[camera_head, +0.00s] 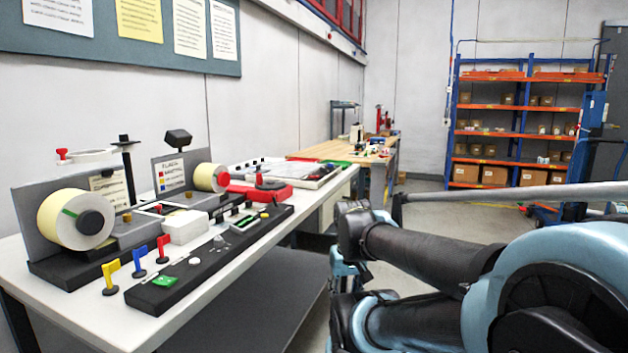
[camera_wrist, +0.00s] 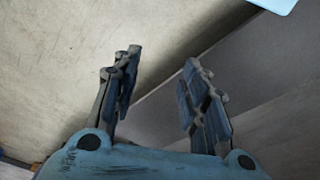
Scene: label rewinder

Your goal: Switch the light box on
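The label rewinder stands on the white table (camera_head: 95,322), with a label roll (camera_head: 62,222) at its left and a smaller roll (camera_head: 206,177) at its right. A white box (camera_head: 185,227) sits between them; I cannot tell whether it is the light box. A long black control panel (camera_head: 207,262) lies along the front edge, with a green button (camera_head: 165,281) and small controls. No lit surface or light box switch can be made out. My gripper (camera_wrist: 155,82) is open and empty in the wrist view, apart from the table's controls.
Yellow (camera_head: 110,275), blue (camera_head: 139,261) and red (camera_head: 163,247) flag-shaped pieces stand beside the panel. A red device (camera_head: 262,190) is behind it. A grey lower shelf (camera_head: 262,315) lies under the table. Blue-orange racking (camera_head: 515,132) stands far back, with open floor before it.

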